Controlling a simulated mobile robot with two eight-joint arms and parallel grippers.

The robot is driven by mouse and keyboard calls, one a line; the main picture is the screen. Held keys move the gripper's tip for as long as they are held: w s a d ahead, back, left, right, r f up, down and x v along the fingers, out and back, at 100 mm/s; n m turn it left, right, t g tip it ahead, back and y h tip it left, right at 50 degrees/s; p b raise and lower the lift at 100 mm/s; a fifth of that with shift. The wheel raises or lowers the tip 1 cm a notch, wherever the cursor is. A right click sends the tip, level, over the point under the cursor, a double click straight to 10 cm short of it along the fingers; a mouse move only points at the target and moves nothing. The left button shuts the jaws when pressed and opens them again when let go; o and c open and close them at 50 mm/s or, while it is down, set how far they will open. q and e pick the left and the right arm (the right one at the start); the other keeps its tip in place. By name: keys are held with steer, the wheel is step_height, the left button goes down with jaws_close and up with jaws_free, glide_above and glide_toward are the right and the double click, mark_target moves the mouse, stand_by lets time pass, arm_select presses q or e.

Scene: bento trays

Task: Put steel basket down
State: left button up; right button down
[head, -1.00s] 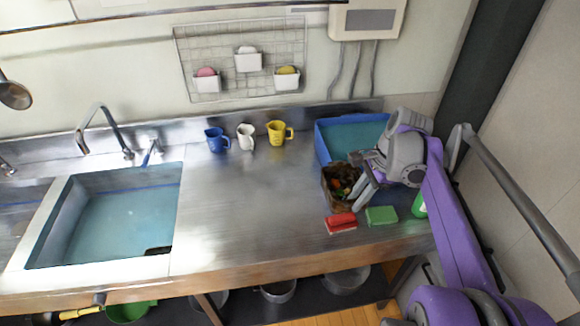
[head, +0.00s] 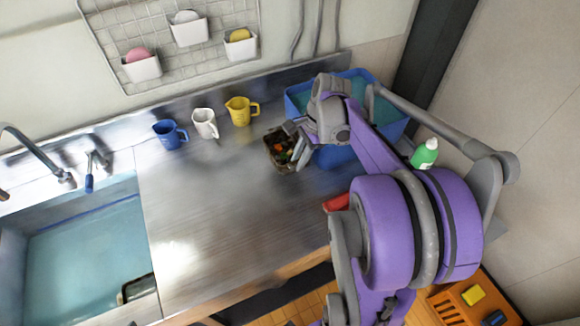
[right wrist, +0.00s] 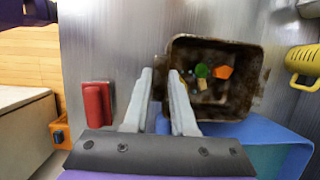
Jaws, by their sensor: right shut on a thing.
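The steel basket (head: 270,150) is a dark brown, stained square container with orange, green and pale bits inside. It is over the steel counter, in front of the yellow mug. My right gripper (head: 297,143) is shut on its near-side wall. In the right wrist view, my right gripper's two fingers (right wrist: 160,74) straddle the left wall of the basket (right wrist: 235,113). The basket looks level; whether its base touches the counter I cannot tell. My left gripper is not in view.
A blue bin (head: 298,104) stands right of the basket. Blue (head: 168,136), white (head: 204,124) and yellow (head: 240,111) mugs line the back. A red sponge (head: 337,202) is partly hidden by my arm. The counter left of the basket is clear.

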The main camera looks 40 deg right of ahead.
step_height(320, 180, down, 6)
steer(key=shift+f, duration=0.25)
steer(key=c, duration=1.2)
jaws_free()
steer(key=shift+f, duration=0.15)
steer(key=o, duration=0.5)
steer(key=v, duration=1.2)
steer(key=shift+s+a+f+n+t+h, duration=0.5)
steer(key=shift+s+a+f+n+t, duration=0.35)
steer(key=shift+a+n, duration=2.9)
steer(key=shift+s+a+f+n+t+h, duration=0.55)
steer(key=shift+s+a+f+n, duration=0.45)
steer(key=shift+a+n, duration=2.8)
steer(key=shift+s+a+f+n+t+h, duration=0.6)
steer(key=shift+a+f+n, duration=0.55)
steer(key=shift+a+n, duration=2.6)
